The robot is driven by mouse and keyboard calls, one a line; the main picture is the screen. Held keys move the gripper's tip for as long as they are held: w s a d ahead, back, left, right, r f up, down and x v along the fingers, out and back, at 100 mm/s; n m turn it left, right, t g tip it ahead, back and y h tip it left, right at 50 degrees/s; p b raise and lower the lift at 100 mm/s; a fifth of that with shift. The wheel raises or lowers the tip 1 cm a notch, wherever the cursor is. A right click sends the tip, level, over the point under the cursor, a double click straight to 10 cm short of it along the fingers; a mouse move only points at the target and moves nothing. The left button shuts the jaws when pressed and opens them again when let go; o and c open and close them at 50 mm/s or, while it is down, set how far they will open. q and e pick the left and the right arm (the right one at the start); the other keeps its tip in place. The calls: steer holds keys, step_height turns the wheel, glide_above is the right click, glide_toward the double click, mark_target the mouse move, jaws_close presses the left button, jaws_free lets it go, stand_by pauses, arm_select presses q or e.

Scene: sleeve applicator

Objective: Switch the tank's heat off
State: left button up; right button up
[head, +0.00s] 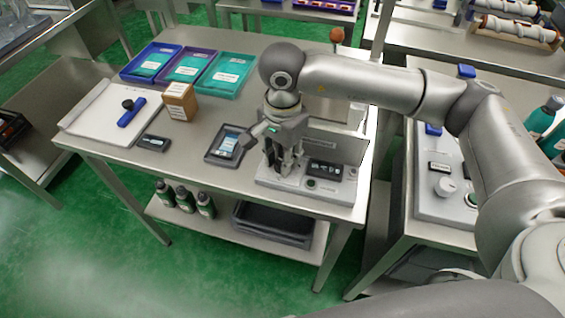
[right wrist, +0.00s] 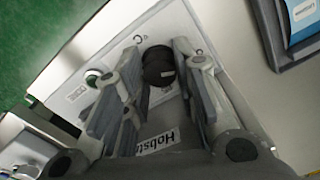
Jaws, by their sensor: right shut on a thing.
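A grey bench unit (head: 348,191) stands at the front right of the middle table. Its front panel carries a dark display (head: 325,169) and a green-ringed button (head: 311,184), which also shows in the right wrist view (right wrist: 92,78). A black round knob (right wrist: 158,66) sits on the panel, beside a label plate reading "Hobst..." (right wrist: 158,144), partly hidden. My right gripper (head: 287,171) points down at the unit's left part. My left gripper is not in view.
A tablet-like device (head: 226,145) lies just left of the unit. A cardboard box (head: 180,101), a white board (head: 100,115) and several trays (head: 227,73) lie farther left. Another panel with a pale dial (head: 445,187) is on the right table, behind my right arm.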

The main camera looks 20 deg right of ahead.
stand_by(0.3)
steer(key=o, duration=0.8)
steer(key=shift+c, duration=0.2)
steer(key=shift+r, duration=0.1)
step_height(320, 180, up, 12)
stand_by(0.5)
